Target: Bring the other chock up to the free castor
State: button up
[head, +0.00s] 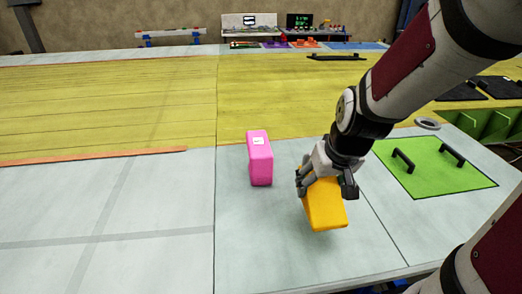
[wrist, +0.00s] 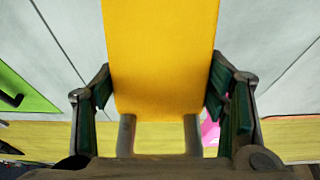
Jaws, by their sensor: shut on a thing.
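My gripper (head: 327,184) is shut on a yellow block (head: 325,208), with one finger on each side. In the head view the block hangs tilted from the fingers over the pale grey surface; I cannot tell if its lower end touches. In the wrist view the yellow block (wrist: 162,60) fills the space between the fingers of my gripper (wrist: 160,92). A pink block (head: 260,160) with a white label stands upright to the left of my gripper, apart from it. A sliver of pink (wrist: 210,132) shows behind the right finger. I see no castor and cannot tell which block is a chock.
A green panel (head: 430,175) with two black handles lies to the right. A grey ring (head: 428,123) lies behind it. A yellow-green panel (head: 300,95) spans the back. A dark bar (head: 336,57) lies on its far part. The grey surface (head: 110,220) at left is clear.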

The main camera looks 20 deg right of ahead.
jog(key=shift+w+d+f+b, duration=0.2)
jog(key=shift+w+b, duration=0.35)
jog(key=shift+b, duration=0.65)
jog(key=w, duration=0.6)
jog(key=w+d, duration=0.1)
jog(key=w, duration=0.3)
jog(key=shift+w+f, duration=0.1)
jog(key=shift+f, duration=0.25)
jog(key=shift+w+d+f, duration=0.1)
jog(key=shift+f, duration=1.65)
jog(key=shift+f, duration=0.2)
jog(key=o, duration=1.7)
jog(key=shift+r, duration=0.1)
